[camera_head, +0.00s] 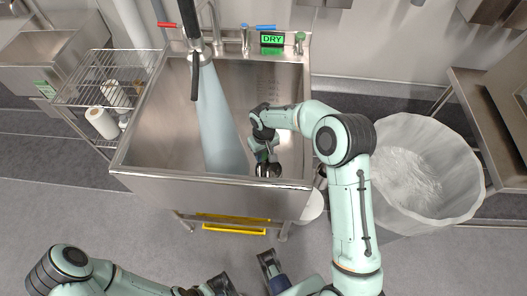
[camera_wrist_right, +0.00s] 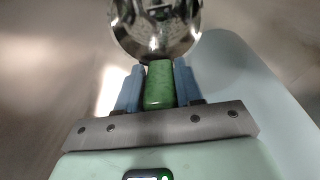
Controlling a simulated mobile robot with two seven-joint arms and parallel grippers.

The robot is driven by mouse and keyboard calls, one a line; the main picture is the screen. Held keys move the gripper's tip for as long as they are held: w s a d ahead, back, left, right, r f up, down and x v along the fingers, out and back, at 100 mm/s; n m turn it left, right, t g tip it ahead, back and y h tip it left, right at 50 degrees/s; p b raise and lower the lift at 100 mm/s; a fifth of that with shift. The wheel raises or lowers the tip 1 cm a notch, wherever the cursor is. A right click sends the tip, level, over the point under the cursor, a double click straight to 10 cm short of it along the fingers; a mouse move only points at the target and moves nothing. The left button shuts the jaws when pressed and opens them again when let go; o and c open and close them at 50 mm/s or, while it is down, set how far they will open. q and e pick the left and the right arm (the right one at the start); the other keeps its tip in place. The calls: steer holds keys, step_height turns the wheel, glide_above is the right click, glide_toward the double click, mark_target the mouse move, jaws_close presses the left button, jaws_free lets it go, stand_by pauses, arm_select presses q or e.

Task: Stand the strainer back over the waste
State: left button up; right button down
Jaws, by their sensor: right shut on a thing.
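The strainer is a shiny round metal cup (camera_wrist_right: 155,25) with a green grip (camera_wrist_right: 159,85). My right gripper (camera_wrist_right: 159,90) is shut on the green grip, with a blue finger on each side. In the head view my right gripper (camera_head: 263,154) is inside the sink, near its front right, with the strainer (camera_head: 268,170) close to the front wall. I cannot tell whether the strainer touches the sink floor. I cannot make out the waste opening.
The steel sink (camera_head: 150,150) has high walls around my right gripper. A pale blue band, like water, spreads from the hanging spray tap (camera_head: 195,45) across its middle. A green "DRY" sign (camera_head: 272,40) is at the back. A large lined bin (camera_head: 420,175) stands right.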

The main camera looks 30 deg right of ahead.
steer(key=shift+f, duration=0.35)
arm_select(q)
steer(key=shift+f, duration=0.15)
arm_select(e)
steer(key=shift+r, duration=0.1)
steer(key=c, duration=0.6)
jaws_free()
steer(key=shift+c, duration=0.2)
arm_select(q)
steer(key=shift+w+r+p, duration=0.2)
steer(key=shift+r+p, duration=0.2)
steer(key=shift+r, duration=0.1)
steer(key=shift+w+r+p, duration=0.2)
steer(key=shift+r+p, duration=0.2)
steer(key=shift+r, duration=0.05)
arm_select(e)
step_height(320, 180, up, 13)
steer(key=shift+r, duration=0.2)
